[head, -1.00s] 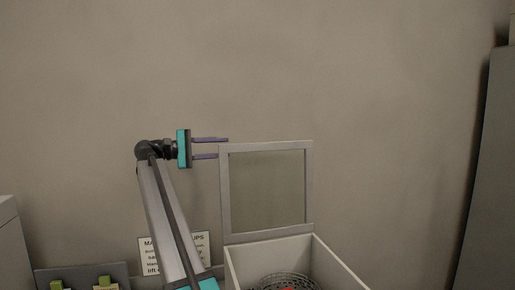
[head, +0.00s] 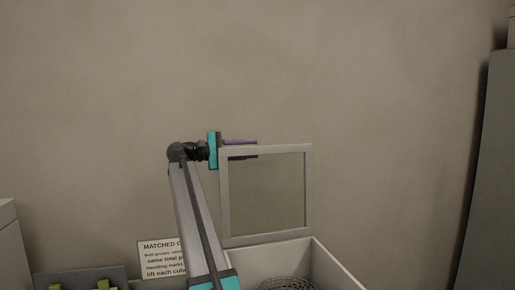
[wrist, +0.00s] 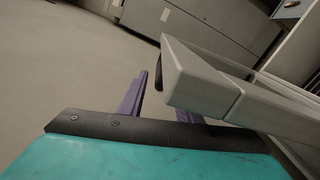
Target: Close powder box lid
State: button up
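The powder box (head: 341,264) stands at the bottom of the head view, with its lid (head: 308,195) raised upright. The lid is a grey frame around a see-through pane. My gripper (head: 257,150) is at the lid's upper left corner, its two purple fingers apart and pointing right. The fingers appear to be behind the lid, one just above its top edge and one partly covered by it. In the wrist view, the lid's corner (wrist: 205,90) is close in front of the fingers (wrist: 133,97) and hides part of one. Nothing is held.
A round wire mesh item (head: 288,283) sits inside the box. A printed sign (head: 162,258) and a dark rack with green pieces (head: 103,284) are at the lower left. A tall dark cabinet (head: 490,170) stands at the right. The wall space above is free.

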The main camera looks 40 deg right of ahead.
jog(key=shift+p+x, duration=0.3)
jog(key=shift+x, duration=1.4)
jog(key=shift+w, duration=0.1)
grip_shut()
